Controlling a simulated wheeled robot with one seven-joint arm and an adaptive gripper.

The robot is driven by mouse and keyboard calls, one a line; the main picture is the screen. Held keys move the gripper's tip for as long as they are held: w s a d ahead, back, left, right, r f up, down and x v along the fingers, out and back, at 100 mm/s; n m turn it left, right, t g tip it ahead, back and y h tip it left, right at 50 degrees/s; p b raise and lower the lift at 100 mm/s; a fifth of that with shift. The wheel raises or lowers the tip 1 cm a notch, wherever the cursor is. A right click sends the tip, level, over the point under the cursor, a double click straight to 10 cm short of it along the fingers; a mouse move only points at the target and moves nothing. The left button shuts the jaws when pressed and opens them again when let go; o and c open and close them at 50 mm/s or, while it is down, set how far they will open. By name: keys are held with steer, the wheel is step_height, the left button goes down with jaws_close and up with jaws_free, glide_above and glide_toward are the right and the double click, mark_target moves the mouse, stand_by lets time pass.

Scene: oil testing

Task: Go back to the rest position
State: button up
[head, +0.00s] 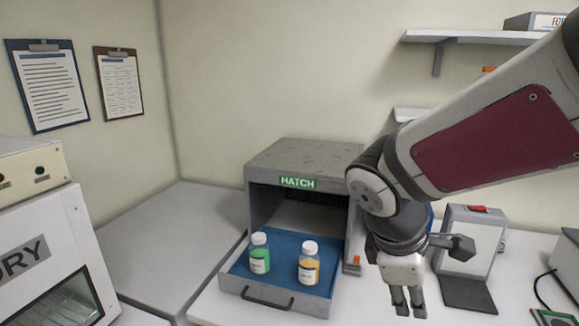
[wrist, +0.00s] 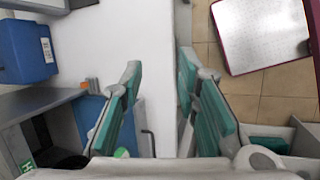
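My gripper (head: 409,303) hangs pointing down at the right of the hatch in the head view, over the front of the white counter. It also shows in the wrist view (wrist: 160,66), with its two green-padded fingers apart and nothing between them.
A grey device with a red top switch (head: 476,236) stands behind and right of my gripper. A white oven-like machine (head: 45,255) is at the left. Shelves (head: 470,37) hang on the back wall. In the wrist view, a blue bin (wrist: 24,52) is upper left and tiled floor (wrist: 275,95) is at right.

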steer(key=s+r+m+t+y, duration=0.3)
steer(key=s+r+m, duration=0.3)
steer(key=s+m, duration=0.4)
steer(key=shift+r+m+y, duration=0.35)
steer(key=shift+m+y, duration=0.25)
steer(key=shift+m, duration=1)
